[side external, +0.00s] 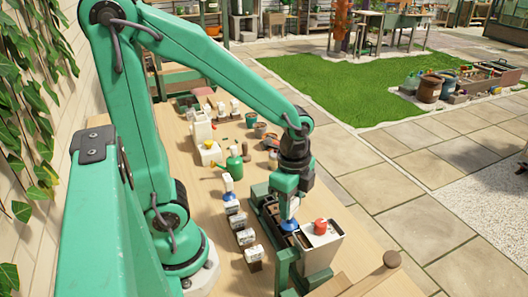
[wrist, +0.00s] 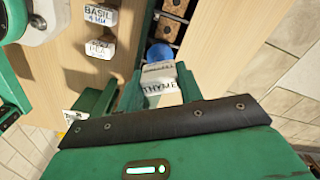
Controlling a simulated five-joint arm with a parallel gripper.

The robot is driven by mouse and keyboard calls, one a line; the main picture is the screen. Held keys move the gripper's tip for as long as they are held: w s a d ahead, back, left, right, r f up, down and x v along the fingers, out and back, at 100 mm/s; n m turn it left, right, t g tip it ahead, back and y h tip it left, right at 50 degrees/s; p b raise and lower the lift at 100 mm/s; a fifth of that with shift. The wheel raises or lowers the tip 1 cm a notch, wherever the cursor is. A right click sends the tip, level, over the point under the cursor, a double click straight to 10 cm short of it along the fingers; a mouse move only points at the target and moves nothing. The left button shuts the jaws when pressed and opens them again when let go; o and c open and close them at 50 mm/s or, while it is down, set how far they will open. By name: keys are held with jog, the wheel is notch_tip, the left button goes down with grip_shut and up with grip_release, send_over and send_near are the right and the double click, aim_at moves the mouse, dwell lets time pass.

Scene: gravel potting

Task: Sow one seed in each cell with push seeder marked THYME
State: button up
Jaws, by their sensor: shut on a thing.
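My gripper (side external: 287,203) is shut on the push seeder marked THYME (wrist: 159,87). In the wrist view, its white label sits between the two green fingers, and its blue end (wrist: 160,54) points away from me. In the side view, the blue end (side external: 289,225) is low over the seed tray (side external: 262,216). I cannot tell whether the tip touches the soil. In the wrist view, brown soil cells (wrist: 166,28) with small dark holes show beyond the seeder. The other cells are hidden by the arm. No seeds can be made out.
Several other white labelled seeders stand in a row left of the tray, one marked BASIL (wrist: 99,14). A green watering can (side external: 234,167) and a white container (side external: 202,128) stand farther back.

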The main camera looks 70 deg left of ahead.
jog(key=shift+f, duration=0.4)
dwell(0.3)
jog(key=shift+r, duration=0.1)
jog(key=shift+r, duration=1.4)
jog(key=shift+a, duration=0.1)
jog(key=a, duration=0.2)
jog(key=a+r, duration=0.1)
jog(key=shift+a, duration=0.35)
jog(key=shift+f, duration=0.25)
jog(key=shift+f, duration=1.15)
jog(key=shift+f, duration=0.7)
dwell(0.9)
